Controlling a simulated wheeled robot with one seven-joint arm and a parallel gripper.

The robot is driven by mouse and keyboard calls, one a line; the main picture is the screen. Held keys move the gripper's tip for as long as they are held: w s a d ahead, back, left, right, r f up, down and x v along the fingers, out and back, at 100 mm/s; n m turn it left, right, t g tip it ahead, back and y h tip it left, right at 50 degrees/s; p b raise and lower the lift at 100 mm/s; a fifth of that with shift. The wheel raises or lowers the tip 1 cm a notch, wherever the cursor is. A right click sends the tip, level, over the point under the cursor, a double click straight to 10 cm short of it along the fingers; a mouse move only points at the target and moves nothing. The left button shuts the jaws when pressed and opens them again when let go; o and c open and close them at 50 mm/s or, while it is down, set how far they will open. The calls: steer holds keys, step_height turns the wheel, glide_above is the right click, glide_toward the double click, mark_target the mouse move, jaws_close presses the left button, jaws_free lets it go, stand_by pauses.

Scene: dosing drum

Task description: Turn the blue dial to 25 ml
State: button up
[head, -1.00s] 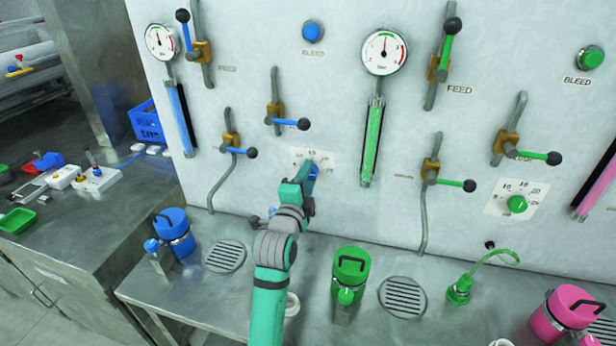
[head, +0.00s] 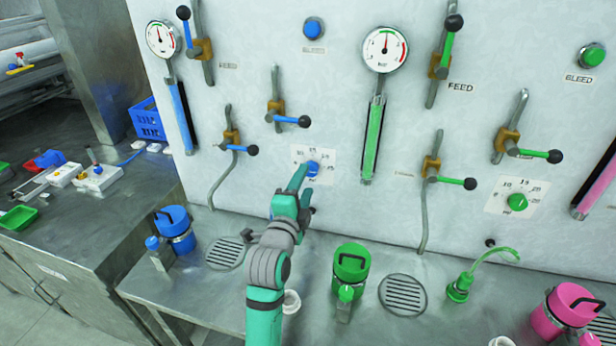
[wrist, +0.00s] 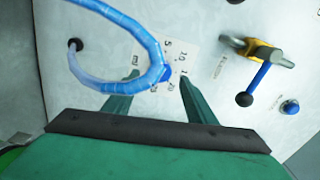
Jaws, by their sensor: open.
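The blue dial (head: 312,169) sits on a white scale plate (head: 327,157) on the wall panel. It shows just beyond the fingertips in the head view; its pointer is too small to read. My gripper (head: 301,179) is open, at the lower left of the dial, with nothing seen between the fingers. In the wrist view the open fingers (wrist: 155,90) point toward the plate (wrist: 181,58). A curved blue tube (wrist: 140,36) crosses in front and hides part of the plate. A bit of the blue dial (wrist: 166,73) shows beside the tube's bend.
Blue-handled valves (head: 292,119) and (head: 240,149) are up and left of the dial; a green-handled valve (head: 456,181) is to the right. A green canister (head: 351,264) and a blue canister (head: 175,230) stand on the bench below.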

steer(key=v, duration=0.6)
stand_by(0.4)
